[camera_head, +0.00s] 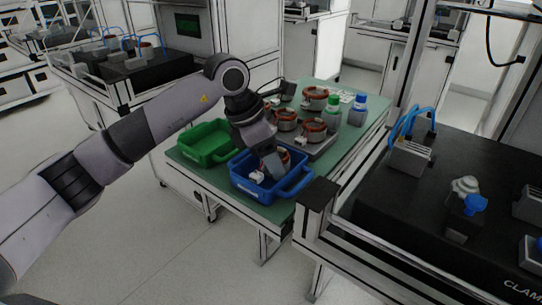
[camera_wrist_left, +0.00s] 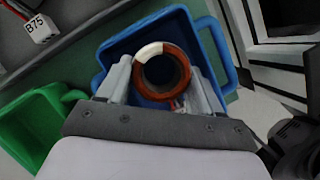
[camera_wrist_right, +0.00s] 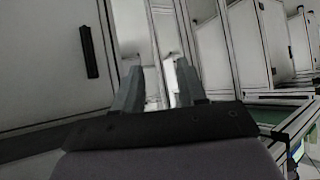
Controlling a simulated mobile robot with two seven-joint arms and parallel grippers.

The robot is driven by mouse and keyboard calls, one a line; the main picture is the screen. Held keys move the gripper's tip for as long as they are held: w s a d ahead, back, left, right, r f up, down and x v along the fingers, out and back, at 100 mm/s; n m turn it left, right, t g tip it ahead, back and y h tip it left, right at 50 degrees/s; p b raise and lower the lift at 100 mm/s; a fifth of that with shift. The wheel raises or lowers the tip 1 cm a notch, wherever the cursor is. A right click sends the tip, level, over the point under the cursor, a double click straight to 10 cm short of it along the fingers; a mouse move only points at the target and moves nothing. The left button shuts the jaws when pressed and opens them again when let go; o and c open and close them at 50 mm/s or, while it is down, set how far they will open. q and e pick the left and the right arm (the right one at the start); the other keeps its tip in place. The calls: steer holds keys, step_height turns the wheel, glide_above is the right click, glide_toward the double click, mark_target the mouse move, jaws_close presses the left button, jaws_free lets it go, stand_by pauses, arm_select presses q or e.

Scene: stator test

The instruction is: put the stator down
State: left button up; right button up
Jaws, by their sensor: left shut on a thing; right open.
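My left gripper (camera_head: 272,163) is shut on a stator, a ring with copper-red windings and a pale section. In the left wrist view the stator (camera_wrist_left: 162,72) sits between the two fingers, over the blue bin (camera_wrist_left: 112,47). In the head view the gripper and stator are at the blue bin (camera_head: 262,189), and the gripper partly hides the stator. I cannot tell whether the stator touches the bin floor. My right gripper (camera_wrist_right: 157,88) shows in the right wrist view, open and empty, facing white cabinets.
A green bin (camera_head: 207,143) stands left of the blue bin on the green table (camera_head: 190,166). A black-topped clamp station (camera_head: 400,215) is at the right.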

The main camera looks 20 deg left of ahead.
arm_select(q)
steer(key=shift+s+f+b, duration=0.2)
steer(key=shift+f+b, duration=0.3)
steer(key=shift+f, duration=0.25)
steer(key=o, duration=1.3)
steer(key=shift+r+p, duration=0.5)
steer(key=shift+r, duration=0.05)
steer(key=v, duration=1.2)
steer(key=shift+w+r, duration=0.15)
steer(key=shift+w, duration=0.05)
